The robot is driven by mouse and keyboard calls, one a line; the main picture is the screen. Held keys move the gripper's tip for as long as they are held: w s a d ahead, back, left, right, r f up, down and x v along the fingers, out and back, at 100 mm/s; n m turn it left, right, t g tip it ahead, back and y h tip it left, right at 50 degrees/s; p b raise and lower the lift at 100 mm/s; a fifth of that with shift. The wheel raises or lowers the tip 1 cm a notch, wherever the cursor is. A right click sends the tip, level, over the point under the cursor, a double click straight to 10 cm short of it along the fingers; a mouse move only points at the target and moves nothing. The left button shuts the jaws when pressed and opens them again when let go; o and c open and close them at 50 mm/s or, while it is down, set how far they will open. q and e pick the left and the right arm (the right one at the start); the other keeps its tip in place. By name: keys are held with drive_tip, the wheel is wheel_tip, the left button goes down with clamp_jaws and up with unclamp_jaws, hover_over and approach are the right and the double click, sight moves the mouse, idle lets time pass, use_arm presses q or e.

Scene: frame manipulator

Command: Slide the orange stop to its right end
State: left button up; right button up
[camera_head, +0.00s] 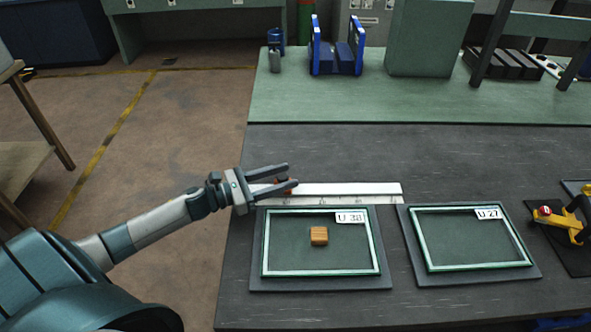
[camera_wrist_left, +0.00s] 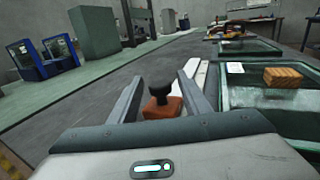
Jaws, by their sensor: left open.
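The orange stop (camera_wrist_left: 163,108) is a small orange block with a black knob on top. It sits at the left part of a white rail (camera_head: 345,189) with a ruled scale along its front. My left gripper (camera_head: 293,175) is open, with its fingers on either side of the stop; in the wrist view the gripper (camera_wrist_left: 160,88) shows a gap between each finger and the stop. In the head view the stop (camera_head: 283,182) is partly hidden by the fingers. My right gripper is not in view.
In front of the rail lie two framed trays, the left one (camera_head: 264,243) with a wooden block (camera_head: 319,236) in it and the right one (camera_head: 421,240) empty. A yellow clamp tool (camera_head: 562,222) is at the far right. The dark table behind the rail is clear.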

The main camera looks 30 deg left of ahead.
use_arm(q)
drive_tip(key=shift+p+x, duration=0.55)
drive_tip(key=shift+x, duration=1.5)
